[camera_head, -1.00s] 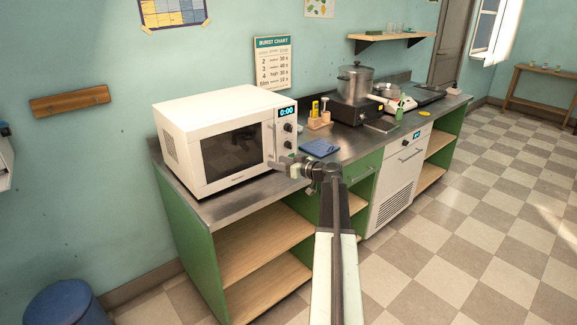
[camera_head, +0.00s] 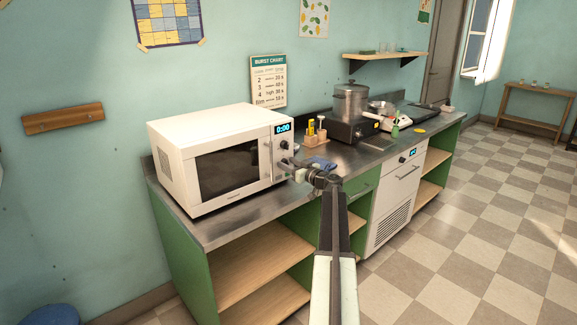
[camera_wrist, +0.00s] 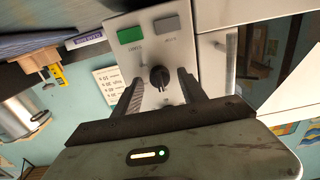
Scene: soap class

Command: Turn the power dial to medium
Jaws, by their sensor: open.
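The white microwave (camera_head: 215,125) stands on the counter at left in the head view, its display (camera_head: 283,128) reading 0:00. Its control panel (camera_wrist: 207,48) fills the upper middle of the wrist view. A round black dial (camera_wrist: 159,76) with a pointer ridge sits on that panel. My gripper (camera_wrist: 160,78) is open, with one finger on each side of the dial. I cannot tell whether the fingers touch it. The dial's label and setting are not readable. In the head view my gripper (camera_head: 291,165) is at the panel's lower part and hides some of it.
A green button (camera_wrist: 130,35) and a grey button (camera_wrist: 166,24) sit beside the dial on the panel. The microwave door handle (camera_wrist: 230,62) is close by. A blue cloth (camera_head: 322,164) and a wooden block with yellow items (camera_head: 315,137) are on the counter nearby.

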